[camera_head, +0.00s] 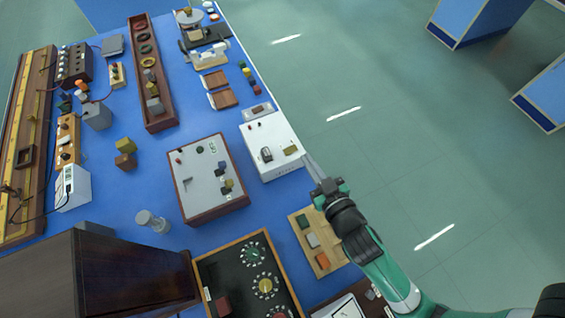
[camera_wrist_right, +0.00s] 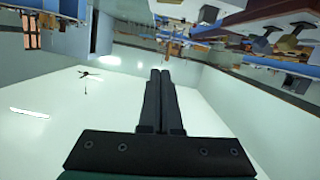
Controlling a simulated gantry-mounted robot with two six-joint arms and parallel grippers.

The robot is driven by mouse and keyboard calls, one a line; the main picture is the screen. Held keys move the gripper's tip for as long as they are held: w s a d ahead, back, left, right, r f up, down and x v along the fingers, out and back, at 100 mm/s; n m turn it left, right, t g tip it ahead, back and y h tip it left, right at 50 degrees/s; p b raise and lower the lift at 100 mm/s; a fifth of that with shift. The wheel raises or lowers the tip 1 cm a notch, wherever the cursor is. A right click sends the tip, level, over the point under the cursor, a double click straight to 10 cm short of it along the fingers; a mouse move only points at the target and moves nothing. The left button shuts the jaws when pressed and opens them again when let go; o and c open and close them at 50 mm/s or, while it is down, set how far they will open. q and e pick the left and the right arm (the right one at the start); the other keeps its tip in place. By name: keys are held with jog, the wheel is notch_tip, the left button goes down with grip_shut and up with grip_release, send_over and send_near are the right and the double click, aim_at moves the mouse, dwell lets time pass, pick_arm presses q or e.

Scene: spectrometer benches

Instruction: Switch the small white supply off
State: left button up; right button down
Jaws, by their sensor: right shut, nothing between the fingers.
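A white box (camera_head: 283,165) with a dark rocker-like switch (camera_head: 266,154) and a yellowish knob (camera_head: 290,150) on its top sits at the right edge of the blue bench. It looks like the supply; which way the switch is set is too small to tell. My right gripper (camera_head: 309,161) is shut and empty just right of this box, past the bench edge; contact cannot be told. Its closed fingers (camera_wrist_right: 160,75) also show in the right wrist view. My left gripper is not in view.
A larger grey-topped wooden box (camera_head: 207,165) stands left of the white box. A wooden board with coloured blocks (camera_head: 323,265) lies below it. Another white box (camera_head: 72,187) with a meter stands at far left. Open floor (camera_head: 400,150) lies right of the bench.

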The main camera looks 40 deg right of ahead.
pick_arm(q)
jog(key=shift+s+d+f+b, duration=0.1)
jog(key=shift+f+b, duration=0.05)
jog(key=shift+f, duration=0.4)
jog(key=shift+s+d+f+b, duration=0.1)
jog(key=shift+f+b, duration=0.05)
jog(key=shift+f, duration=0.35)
pick_arm(e)
jog(key=f, duration=0.2)
jog(key=s+f, duration=0.1)
jog(key=shift+d, duration=0.25)
jog(key=b, duration=0.2)
send_over(296, 156)
jog(key=shift+s+a+f, duration=0.1)
jog(key=shift+a+f, duration=0.05)
jog(key=shift+f, duration=0.45)
jog(key=shift+a+f, duration=0.1)
jog(key=shift+f, duration=0.5)
jog(key=shift+d+f+b, duration=0.15)
jog(key=shift+f+b, duration=0.3)
jog(key=shift+f, duration=0.55)
jog(key=shift+d+f+b, duration=0.15)
jog(key=shift+f+b, duration=0.25)
jog(key=shift+f, duration=0.55)
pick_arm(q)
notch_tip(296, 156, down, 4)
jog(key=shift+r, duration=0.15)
